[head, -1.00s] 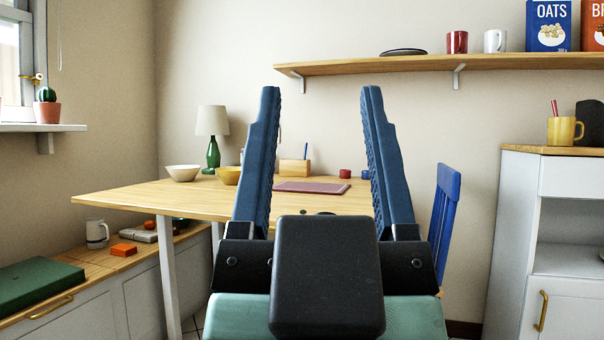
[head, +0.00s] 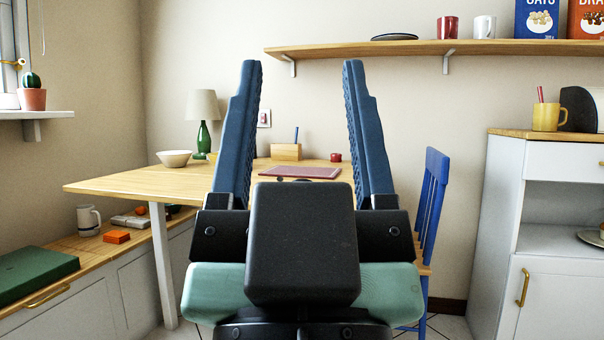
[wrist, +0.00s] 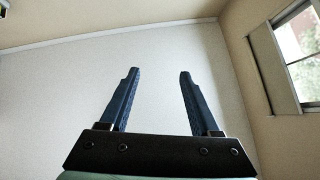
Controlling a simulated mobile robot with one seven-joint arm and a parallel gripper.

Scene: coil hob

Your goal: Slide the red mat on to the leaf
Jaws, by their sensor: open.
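The red mat (head: 300,172) is a flat, dark red rectangle on the wooden table, seen in the head view between my fingers and beyond them. The table's leaf is probably part of the wooden top (head: 125,186), but I cannot tell where the leaf begins. My gripper (head: 302,65) is open and empty, its two blue fingers pointing up in front of the table, apart from the mat. My gripper hides part of the table's near side.
A low bench (head: 95,245) runs along the left. A white cabinet (head: 555,200) stands right.

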